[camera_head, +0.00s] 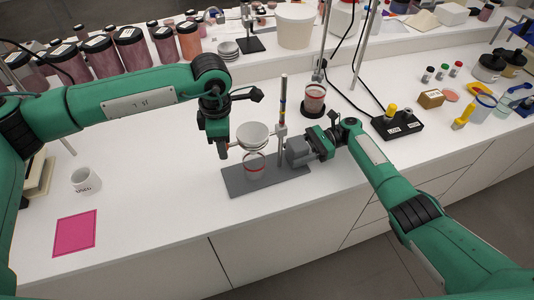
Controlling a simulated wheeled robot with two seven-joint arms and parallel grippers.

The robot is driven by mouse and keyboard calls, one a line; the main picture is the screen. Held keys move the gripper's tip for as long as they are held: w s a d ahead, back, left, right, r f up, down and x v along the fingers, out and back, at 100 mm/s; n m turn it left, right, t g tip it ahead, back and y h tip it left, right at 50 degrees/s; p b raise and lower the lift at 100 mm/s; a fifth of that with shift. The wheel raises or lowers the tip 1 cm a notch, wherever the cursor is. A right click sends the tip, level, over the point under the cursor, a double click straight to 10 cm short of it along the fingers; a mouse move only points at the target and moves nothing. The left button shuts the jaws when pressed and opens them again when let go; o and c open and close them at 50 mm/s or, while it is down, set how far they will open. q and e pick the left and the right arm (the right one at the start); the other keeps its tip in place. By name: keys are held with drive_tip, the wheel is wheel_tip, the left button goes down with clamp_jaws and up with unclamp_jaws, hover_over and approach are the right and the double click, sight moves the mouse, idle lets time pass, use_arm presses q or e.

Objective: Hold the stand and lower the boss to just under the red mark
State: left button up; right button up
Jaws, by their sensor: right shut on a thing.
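The stand has a flat grey base plate (236,182) and an upright metal rod (284,84) with small coloured bands; which band is the red mark is too small to tell surely. The boss (281,131) sits on the rod below the bands. It carries a white bowl (252,132) out to the left. A glass beaker with a red band (255,167) stands on the plate under the bowl. My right gripper (307,149) is shut at a grey block on the stand's right side. My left gripper (224,149) points down just left of the bowl; its jaw opening is unclear.
A white mug (84,181) and a pink square (75,234) lie to the left. Another beaker (314,98) stands behind my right gripper. Pigment jars (131,48) line the raised back shelf.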

use_arm(q)
drive_tip(key=shift+w, duration=0.1)
use_arm(e)
drive_tip(key=shift+s+d+f, duration=0.1)
drive_tip(key=shift+s+f, duration=0.1)
drive_tip(key=shift+f, duration=0.2)
use_arm(q)
drive_tip(key=shift+r, duration=0.2)
wheel_tip(320, 180, up, 12)
drive_tip(key=shift+f, duration=0.15)
use_arm(e)
drive_tip(key=o, duration=1.3)
drive_tip(key=shift+w, duration=0.1)
drive_tip(key=shift+w+r, duration=0.15)
drive_tip(key=shift+r, duration=0.1)
drive_tip(key=shift+w+d+r, duration=0.1)
drive_tip(key=shift+w+d, duration=0.05)
drive_tip(key=shift+d, duration=0.25)
drive_tip(key=shift+v, duration=3.25)
